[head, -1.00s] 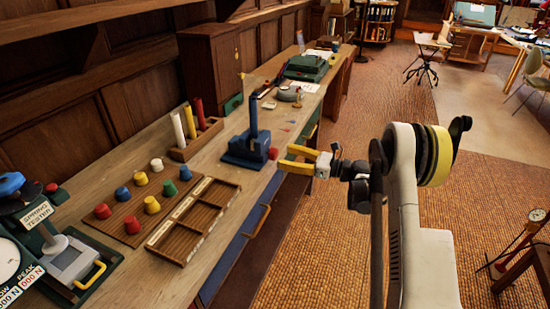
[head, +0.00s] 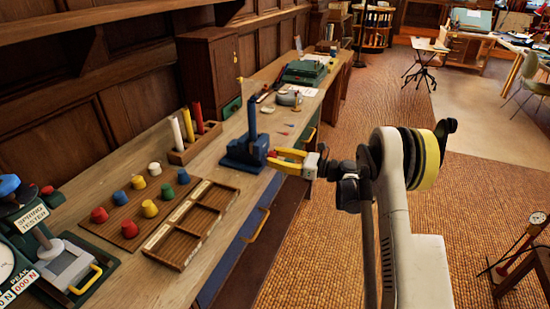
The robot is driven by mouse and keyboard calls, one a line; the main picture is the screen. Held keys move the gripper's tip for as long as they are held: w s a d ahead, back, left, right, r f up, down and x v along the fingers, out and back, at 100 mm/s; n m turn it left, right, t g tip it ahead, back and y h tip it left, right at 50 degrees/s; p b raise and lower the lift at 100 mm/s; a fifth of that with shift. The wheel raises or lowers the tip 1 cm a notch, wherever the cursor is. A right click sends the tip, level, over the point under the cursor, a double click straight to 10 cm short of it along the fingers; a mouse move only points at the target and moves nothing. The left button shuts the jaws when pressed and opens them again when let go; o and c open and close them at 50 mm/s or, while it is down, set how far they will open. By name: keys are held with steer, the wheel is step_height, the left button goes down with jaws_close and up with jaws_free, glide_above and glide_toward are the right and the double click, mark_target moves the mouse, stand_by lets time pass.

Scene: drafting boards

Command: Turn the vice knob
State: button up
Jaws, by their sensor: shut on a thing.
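The blue vice (head: 240,152) stands on the workbench near its front edge, with a tall upright blue part. Its small red knob (head: 272,153) is on the right side, facing the aisle. My gripper (head: 275,158), with yellow fingers, reaches in from the right. Its fingertips are at the knob and shut on it, covering most of it. The exact contact is small and partly hidden in the head view.
A wooden divided tray (head: 178,264) and a board with several coloured knobs (head: 128,229) lie left of the vice. A holder with coloured rods (head: 183,157) stands behind. A spring tester (head: 68,262) is at lower left. Open floor lies to the right.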

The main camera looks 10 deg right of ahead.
steer(key=shift+m, duration=0.3)
steer(key=m+b, duration=0.1)
steer(key=m, duration=0.5)
steer(key=shift+w, duration=0.1)
steer(key=m, duration=0.3)
steer(key=shift+d+f+m+b, duration=0.1)
steer(key=shift+m+b, duration=0.2)
steer(key=shift+b, duration=0.05)
steer(key=shift+w+m, duration=0.1)
steer(key=shift+m, duration=1.7)
steer(key=o, duration=1.2)
steer(key=shift+f, duration=0.1)
